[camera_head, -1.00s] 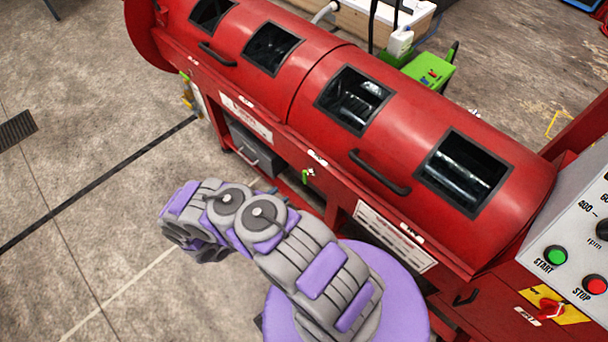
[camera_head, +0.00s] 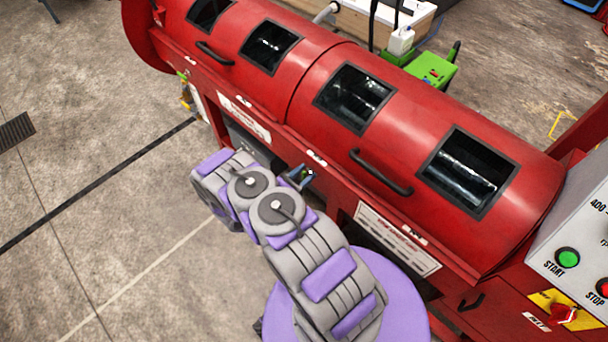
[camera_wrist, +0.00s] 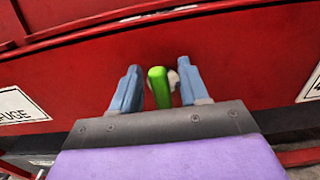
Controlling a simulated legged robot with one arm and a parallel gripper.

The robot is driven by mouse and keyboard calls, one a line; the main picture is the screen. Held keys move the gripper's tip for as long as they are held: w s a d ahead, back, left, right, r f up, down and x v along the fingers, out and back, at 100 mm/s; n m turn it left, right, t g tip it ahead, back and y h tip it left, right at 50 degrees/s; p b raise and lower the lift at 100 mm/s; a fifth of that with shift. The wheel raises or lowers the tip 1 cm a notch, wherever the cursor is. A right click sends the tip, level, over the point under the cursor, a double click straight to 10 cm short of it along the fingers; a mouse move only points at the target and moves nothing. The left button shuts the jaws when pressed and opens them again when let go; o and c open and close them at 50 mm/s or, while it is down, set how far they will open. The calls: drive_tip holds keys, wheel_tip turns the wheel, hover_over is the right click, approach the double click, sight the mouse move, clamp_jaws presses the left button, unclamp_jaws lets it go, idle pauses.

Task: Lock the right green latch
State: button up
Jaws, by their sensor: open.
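The green latch (camera_wrist: 158,86) is in the wrist view, a short upright green handle on the red front of the machine, with a small pale fitting (camera_wrist: 173,80) just right of it. My gripper (camera_wrist: 158,85) is open, with one blue finger on each side of the latch. The latch stands a little nearer the left finger, and I cannot tell whether either finger touches it. In the head view my gripper (camera_head: 299,176) is at the machine's front, below the lid seam, and the latch is hidden there.
The long red machine (camera_head: 300,95) has dark windows and a black handle (camera_head: 380,173) on its lid. A control panel (camera_head: 575,235) with green and red buttons stands at the right. A green box (camera_head: 430,70) is behind.

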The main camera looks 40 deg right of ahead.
drive_tip(key=shift+a, duration=0.1)
drive_tip(key=shift+c, duration=0.9)
clamp_jaws()
